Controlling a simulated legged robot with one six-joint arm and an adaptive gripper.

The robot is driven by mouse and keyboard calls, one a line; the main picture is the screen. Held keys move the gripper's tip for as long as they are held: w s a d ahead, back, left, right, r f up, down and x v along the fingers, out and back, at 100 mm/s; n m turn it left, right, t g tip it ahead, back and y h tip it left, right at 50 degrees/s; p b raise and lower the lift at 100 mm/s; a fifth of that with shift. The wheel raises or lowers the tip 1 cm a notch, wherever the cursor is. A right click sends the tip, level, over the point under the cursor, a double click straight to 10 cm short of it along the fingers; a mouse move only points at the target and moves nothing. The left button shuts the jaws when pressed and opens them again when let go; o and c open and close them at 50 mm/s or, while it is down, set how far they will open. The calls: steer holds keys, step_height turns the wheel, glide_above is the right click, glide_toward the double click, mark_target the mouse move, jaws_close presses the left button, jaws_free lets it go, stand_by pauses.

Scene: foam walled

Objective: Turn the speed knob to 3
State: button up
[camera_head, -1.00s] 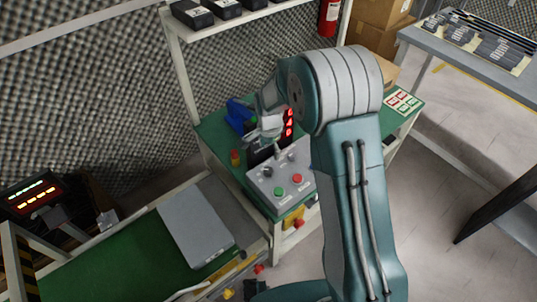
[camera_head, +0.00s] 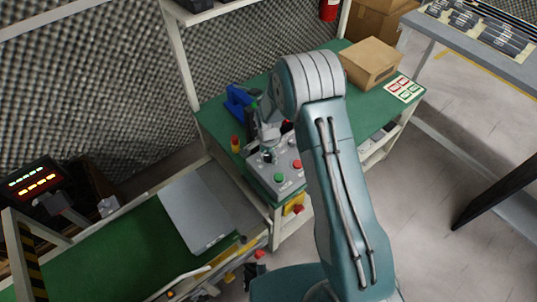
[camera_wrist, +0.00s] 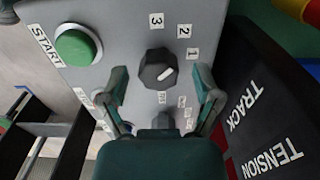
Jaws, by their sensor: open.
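The speed knob (camera_wrist: 157,69) is dark and faceted, on a grey panel (camera_wrist: 115,20). Its white mark points to the right and slightly up in the wrist view, roughly toward the label 1 (camera_wrist: 192,54). Labels 2 (camera_wrist: 183,31) and 3 (camera_wrist: 156,20) lie further round, above the knob. My gripper (camera_wrist: 161,71) is open, one finger on each side of the knob with visible gaps; I cannot tell its height above the panel. In the head view my gripper (camera_head: 268,136) is over the back of the control box (camera_head: 264,180), partly hidden by my arm.
A green START button (camera_wrist: 75,47) is left of the knob. A red button (camera_head: 297,164) is also on the box. A dark panel marked TRACK and TENSION (camera_wrist: 265,115) stands close on the right. A cardboard box (camera_head: 370,62) sits at the bench's far end.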

jaws_close()
steer(key=shift+n, duration=0.4)
steer(key=n, duration=0.3)
steer(key=shift+n, duration=2.5)
